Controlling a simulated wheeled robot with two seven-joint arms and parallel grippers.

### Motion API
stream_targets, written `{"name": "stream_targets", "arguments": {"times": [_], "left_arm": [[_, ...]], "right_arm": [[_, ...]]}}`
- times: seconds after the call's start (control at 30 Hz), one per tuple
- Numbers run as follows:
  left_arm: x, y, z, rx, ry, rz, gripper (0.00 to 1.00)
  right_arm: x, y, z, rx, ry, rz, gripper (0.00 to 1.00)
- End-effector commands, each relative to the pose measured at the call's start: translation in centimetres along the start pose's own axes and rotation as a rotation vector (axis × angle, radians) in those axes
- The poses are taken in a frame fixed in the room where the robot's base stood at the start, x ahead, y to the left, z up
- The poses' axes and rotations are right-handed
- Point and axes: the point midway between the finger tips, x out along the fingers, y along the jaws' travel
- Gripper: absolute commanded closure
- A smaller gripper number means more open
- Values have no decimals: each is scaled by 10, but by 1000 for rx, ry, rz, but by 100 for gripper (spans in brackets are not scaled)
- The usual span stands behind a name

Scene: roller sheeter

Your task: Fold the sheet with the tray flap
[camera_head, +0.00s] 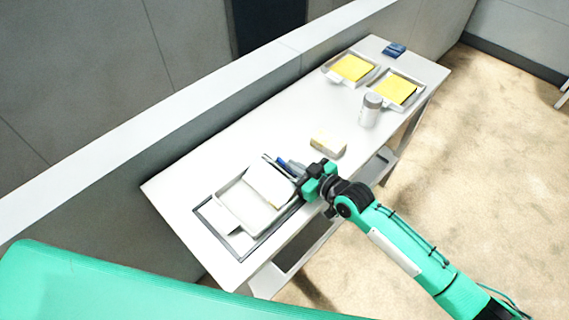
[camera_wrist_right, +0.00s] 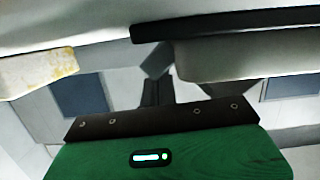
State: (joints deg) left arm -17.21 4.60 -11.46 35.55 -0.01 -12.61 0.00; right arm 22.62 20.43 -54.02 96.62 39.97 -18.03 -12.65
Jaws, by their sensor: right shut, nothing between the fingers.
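A pale tray (camera_head: 233,201) sits on a dark-framed base at the near end of the table. A white flap (camera_head: 268,185) lies tilted at the tray's far right side; whether a sheet is under it I cannot tell. My right gripper (camera_head: 303,178) is shut and empty at the flap's right edge, beside a blue-and-dark part (camera_head: 290,166). In the right wrist view the dark fingers (camera_wrist_right: 156,75) are close together, near a pale panel edge (camera_wrist_right: 245,62); contact is not clear. My left gripper is not in view.
A cream block (camera_head: 328,146) and a grey-lidded canister (camera_head: 370,110) stand on the table (camera_head: 225,150). Two trays with yellow sheets (camera_head: 352,68) and a blue item (camera_head: 394,49) are at the far end. A low wall (camera_head: 300,70) runs along the left side.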

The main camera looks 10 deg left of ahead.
Motion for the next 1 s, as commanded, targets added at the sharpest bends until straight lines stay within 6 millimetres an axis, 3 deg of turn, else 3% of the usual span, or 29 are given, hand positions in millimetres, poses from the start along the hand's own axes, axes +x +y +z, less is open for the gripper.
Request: {"name": "stream_targets", "arguments": {"times": [0.33,0.6,0.67,1.0], "left_arm": [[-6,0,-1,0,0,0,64],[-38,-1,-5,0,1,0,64],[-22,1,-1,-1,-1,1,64],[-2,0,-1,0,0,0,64]], "right_arm": [[-1,1,-8,-1,0,1,100],[-6,7,-50,0,2,6,100],[-18,6,-35,1,-2,6,100],[-82,5,-37,-1,-1,5,100]]}}
